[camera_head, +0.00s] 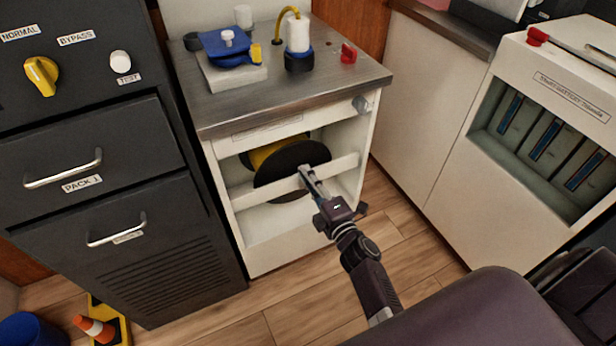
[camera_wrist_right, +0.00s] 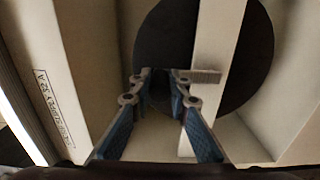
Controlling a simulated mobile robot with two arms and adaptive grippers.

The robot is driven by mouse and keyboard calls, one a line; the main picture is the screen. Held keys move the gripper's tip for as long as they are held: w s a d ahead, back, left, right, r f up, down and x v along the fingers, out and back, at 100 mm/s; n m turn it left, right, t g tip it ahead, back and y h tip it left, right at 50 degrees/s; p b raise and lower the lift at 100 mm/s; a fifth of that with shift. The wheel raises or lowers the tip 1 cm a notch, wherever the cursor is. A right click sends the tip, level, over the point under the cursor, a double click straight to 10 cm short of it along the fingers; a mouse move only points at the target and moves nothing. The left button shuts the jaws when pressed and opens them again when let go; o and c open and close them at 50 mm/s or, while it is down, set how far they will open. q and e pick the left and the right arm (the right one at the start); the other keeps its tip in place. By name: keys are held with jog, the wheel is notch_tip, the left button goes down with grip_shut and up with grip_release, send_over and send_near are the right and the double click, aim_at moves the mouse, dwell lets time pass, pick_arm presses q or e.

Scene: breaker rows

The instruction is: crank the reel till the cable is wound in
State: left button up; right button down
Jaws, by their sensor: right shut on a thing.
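The reel shows in the head view as a black disc (camera_head: 292,164) with yellow cable (camera_head: 262,152) behind it, inside the open bay of the white cabinet. In the right wrist view the black disc (camera_wrist_right: 235,55) fills the upper middle, crossed by a pale bar. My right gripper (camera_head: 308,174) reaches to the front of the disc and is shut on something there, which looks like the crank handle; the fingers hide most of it. The right wrist view shows its fingertips (camera_wrist_right: 160,75) close to the disc beside the bar. My left gripper is not in view.
A pale bar (camera_head: 340,165) runs across the cabinet bay in front of the reel. The metal cabinet top (camera_head: 300,97) holds a blue device, a white bottle and a red knob. Black drawers (camera_head: 95,150) stand at left, a white rack (camera_head: 560,95) at right.

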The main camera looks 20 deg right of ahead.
jog(key=shift+d, duration=0.15)
jog(key=c, duration=1.8)
grip_release()
jog(key=shift+s, duration=0.1)
jog(key=shift+s+f, duration=0.1)
jog(key=shift+s, duration=0.25)
jog(key=s, duration=1.1)
jog(key=shift+s+d, duration=0.1)
jog(key=shift+d, duration=0.05)
